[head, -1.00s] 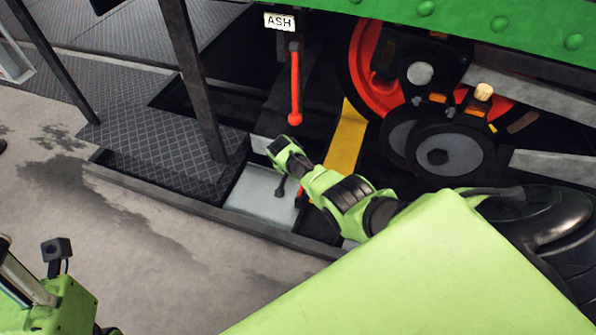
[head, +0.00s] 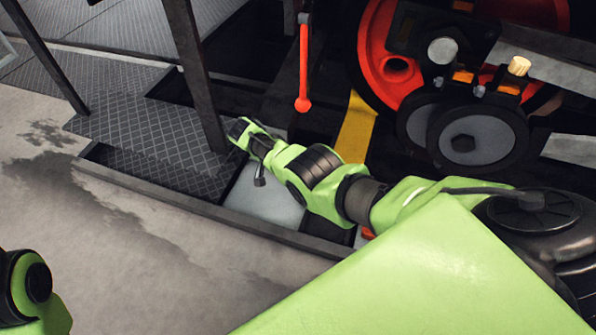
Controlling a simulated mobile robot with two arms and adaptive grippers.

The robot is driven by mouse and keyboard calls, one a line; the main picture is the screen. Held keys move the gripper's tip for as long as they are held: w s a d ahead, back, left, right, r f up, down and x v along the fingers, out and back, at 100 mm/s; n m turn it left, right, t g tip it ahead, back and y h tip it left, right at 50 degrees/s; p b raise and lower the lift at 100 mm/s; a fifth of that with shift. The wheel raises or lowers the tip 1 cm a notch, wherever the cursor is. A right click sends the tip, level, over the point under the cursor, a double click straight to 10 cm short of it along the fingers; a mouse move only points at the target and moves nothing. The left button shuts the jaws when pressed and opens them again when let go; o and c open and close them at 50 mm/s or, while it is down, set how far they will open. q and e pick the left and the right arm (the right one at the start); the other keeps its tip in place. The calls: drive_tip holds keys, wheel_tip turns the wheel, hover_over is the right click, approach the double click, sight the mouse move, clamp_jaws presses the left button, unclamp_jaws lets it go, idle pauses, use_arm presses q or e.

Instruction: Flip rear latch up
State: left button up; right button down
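My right arm reaches in from the right, and its far end, where my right gripper (head: 250,138) is, hangs beside a dark upright post. Its fingers cannot be made out, so neither its opening nor anything held shows. No rear latch can be clearly picked out. A red lever (head: 303,65) with a round red knob hangs down to the right of the gripper, apart from it. A small red piece (head: 368,233) shows just below my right arm, mostly hidden by it. My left arm shows only at the lower left corner; its gripper is out of view.
A dark post (head: 196,80) and a tread-plate step (head: 155,135) stand left of the gripper. A pale grey plate (head: 265,197) lies below it. A yellow strip (head: 357,130) and the red wheel (head: 382,50) are to the right. Concrete floor (head: 130,260) is open at lower left.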

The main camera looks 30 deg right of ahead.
drive_tip(key=shift+w, duration=0.15)
drive_tip(key=c, duration=2)
unclamp_jaws()
drive_tip(key=v, duration=0.7)
drive_tip(key=shift+w+a+r, duration=0.1)
drive_tip(key=shift+a+r, duration=0.05)
drive_tip(key=shift+r, duration=0.05)
